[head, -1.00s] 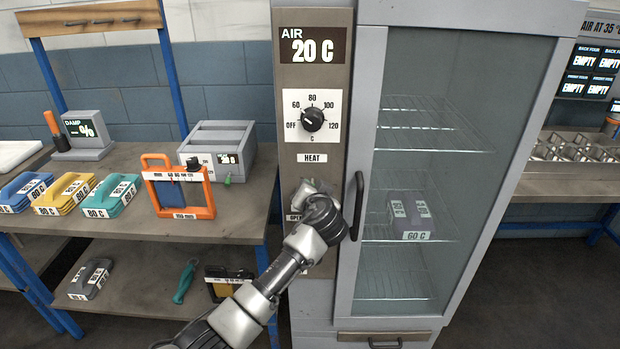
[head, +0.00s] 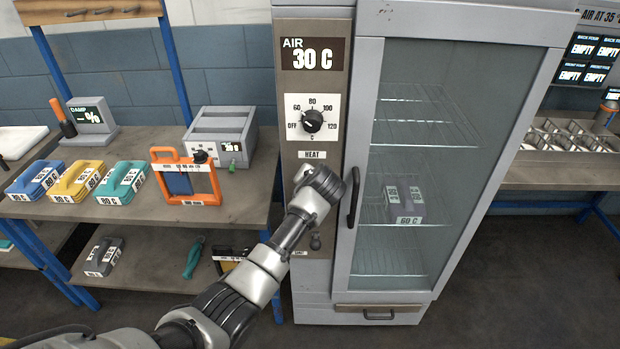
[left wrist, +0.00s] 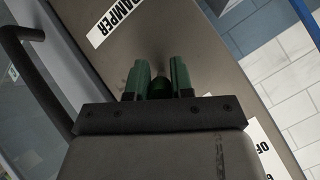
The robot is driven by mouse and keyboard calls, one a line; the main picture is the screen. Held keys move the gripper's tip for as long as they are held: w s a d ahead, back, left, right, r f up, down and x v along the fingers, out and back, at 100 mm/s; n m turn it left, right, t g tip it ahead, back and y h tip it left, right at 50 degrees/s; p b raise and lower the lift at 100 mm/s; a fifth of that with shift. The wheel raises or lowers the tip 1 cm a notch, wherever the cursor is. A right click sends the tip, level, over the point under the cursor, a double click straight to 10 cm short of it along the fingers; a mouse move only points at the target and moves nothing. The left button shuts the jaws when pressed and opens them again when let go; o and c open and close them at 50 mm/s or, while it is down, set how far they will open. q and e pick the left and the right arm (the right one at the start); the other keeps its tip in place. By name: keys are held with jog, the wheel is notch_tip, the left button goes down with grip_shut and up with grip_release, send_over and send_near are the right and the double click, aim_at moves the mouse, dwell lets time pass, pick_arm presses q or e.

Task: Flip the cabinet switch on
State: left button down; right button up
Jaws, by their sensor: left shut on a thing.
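The cabinet (head: 345,60) has a grey control panel (head: 327,185) with an air display (head: 313,54) reading 30 C. A dial (head: 312,121) sits above the HEAT label (head: 312,155). My left gripper (head: 301,174) is at the panel just below that label, and its wrist hides the switch there in the head view. In the left wrist view the green fingers of my left gripper (left wrist: 160,78) are closed around a small dark switch (left wrist: 159,88) on the panel. Whether it is up or down cannot be told. My right gripper is not in view.
A door handle (head: 353,197) stands out close right of my left wrist. A damper knob (head: 315,242) is below my gripper, and a DAMPER label (left wrist: 110,22) shows in the wrist view. The bench (head: 245,205) at left holds several blocks and instruments.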

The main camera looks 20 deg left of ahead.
pick_arm(q)
jog(key=c, duration=1)
grip_release()
jog(key=shift+s+d+r, duration=0.1)
jog(key=b+v, duration=0.1)
jog(key=v, duration=0.9)
jog(key=shift+d+r+b, duration=0.2)
jog(key=shift+b, duration=0.1)
jog(key=shift+s, duration=0.15)
